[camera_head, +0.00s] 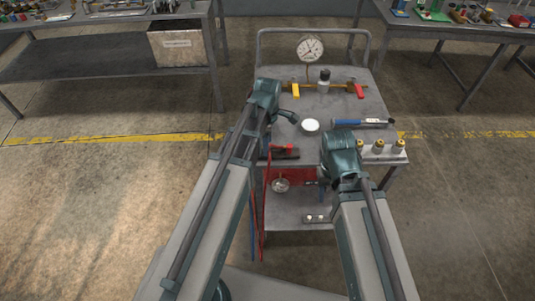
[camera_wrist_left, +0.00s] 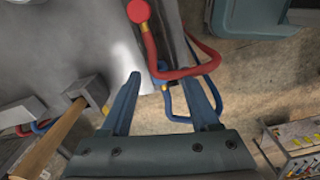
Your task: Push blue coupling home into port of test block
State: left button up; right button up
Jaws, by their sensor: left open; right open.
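A dark block (camera_head: 284,153) with a red coupling (camera_head: 288,147) lies at the cart's near left edge in the head view; I take it for the test block. In the left wrist view the red coupling (camera_wrist_left: 139,12) has a brass end and a red hose. A blue hose (camera_wrist_left: 178,116) with a small brass fitting runs between and behind my left fingers; I cannot make out the blue coupling or whether it sits in a port. My left gripper (camera_head: 291,116) is open and empty above the cart; its fingers (camera_wrist_left: 165,90) are spread.
The cart top (camera_head: 345,105) carries a dial gauge (camera_head: 310,49), a brass manifold with valves, a white disc (camera_head: 310,125), a blue tool (camera_head: 362,122) and a white block with brass fittings (camera_head: 382,152). A lower shelf (camera_head: 290,210) sits below. Benches stand at both back corners.

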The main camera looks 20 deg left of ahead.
pick_arm(q)
jog(key=shift+f, duration=0.6)
jog(key=shift+r, duration=0.1)
grip_shut()
